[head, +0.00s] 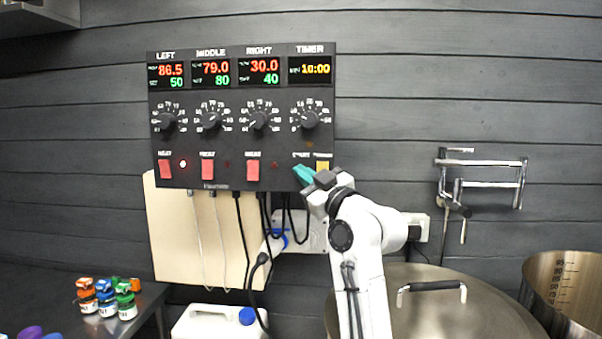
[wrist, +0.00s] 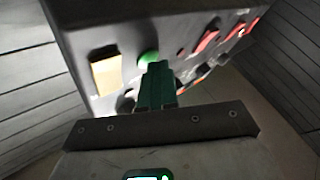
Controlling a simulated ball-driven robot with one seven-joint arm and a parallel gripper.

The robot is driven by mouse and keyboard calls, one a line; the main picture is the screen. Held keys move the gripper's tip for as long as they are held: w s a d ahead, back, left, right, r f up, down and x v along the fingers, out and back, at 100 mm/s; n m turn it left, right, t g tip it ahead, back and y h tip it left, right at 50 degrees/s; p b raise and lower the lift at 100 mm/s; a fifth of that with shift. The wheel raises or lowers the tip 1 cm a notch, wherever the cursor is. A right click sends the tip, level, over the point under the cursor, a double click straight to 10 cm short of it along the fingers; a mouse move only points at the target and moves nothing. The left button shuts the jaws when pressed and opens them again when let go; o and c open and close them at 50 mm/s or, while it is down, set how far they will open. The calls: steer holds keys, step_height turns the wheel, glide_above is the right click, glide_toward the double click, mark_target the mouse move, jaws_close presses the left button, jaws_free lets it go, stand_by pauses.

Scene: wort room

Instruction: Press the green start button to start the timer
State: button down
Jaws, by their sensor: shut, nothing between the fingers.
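The black control panel (head: 235,140) hangs on the wall. Its timer display (head: 316,69) at the upper right reads 10:00 in yellow. My gripper (head: 303,175), with teal fingers, is at the panel's lower right, under the timer knob. The fingers are shut and empty. In the head view they hide the green start button. In the wrist view the green button (wrist: 148,57) shows just beyond the fingertips (wrist: 157,68), which overlap its lower edge. I cannot tell whether they touch it. A yellow button (head: 323,165) is just right of the fingers; it also shows in the wrist view (wrist: 106,74).
Three red switches, including the rightmost one (head: 253,170), lie left of my gripper. Cables hang below the panel. A large lidded kettle (head: 450,310) stands at the lower right. Small jars (head: 108,305) stand on a dark table at left, and a white canister (head: 205,322) is below.

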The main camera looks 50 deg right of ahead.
steer(key=shift+a, duration=0.1)
stand_by(0.4)
steer(key=shift+s+a, duration=0.45)
steer(key=s+a, duration=0.1)
steer(key=a, duration=0.1)
steer(key=s+a, duration=0.2)
steer(key=shift+p, duration=0.3)
stand_by(1.0)
